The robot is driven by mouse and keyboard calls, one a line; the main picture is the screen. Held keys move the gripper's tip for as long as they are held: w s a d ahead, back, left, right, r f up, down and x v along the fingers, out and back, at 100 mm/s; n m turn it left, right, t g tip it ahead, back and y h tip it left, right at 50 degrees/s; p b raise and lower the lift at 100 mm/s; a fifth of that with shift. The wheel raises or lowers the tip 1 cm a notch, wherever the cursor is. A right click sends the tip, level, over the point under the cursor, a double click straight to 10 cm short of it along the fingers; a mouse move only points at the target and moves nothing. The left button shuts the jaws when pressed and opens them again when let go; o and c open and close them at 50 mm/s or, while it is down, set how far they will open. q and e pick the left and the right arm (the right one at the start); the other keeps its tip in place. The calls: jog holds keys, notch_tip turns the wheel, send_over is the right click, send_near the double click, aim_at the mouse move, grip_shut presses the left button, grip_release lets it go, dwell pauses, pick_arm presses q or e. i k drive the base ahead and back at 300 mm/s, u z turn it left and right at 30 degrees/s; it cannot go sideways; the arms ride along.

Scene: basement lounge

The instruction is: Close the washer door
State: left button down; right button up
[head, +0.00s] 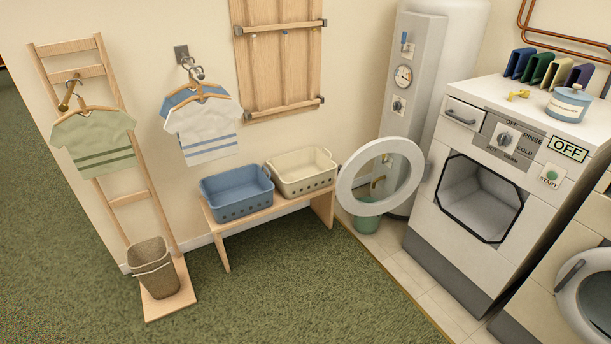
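The washer (419,241) is a white front-loader at the right, with a dial, a START button and an OFF display on its panel. Its round white door (347,192) stands open, swung out to the left of the square opening. The drum opening (478,200) is in plain view and looks empty. Neither of my grippers shows in the head view.
A wooden bench with a blue basket (237,193) and a cream basket (301,173) stands left of the door. A green bucket (367,222) sits behind the door. A second machine (561,300) is at the lower right. Green carpet (300,290) in front is clear.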

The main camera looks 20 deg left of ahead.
aim_at(419, 169)
jog(key=u, duration=0.65)
jog(key=i, duration=1.2)
jog(key=z, duration=0.35)
jog(key=i, duration=1)
jog(key=z, duration=0.85)
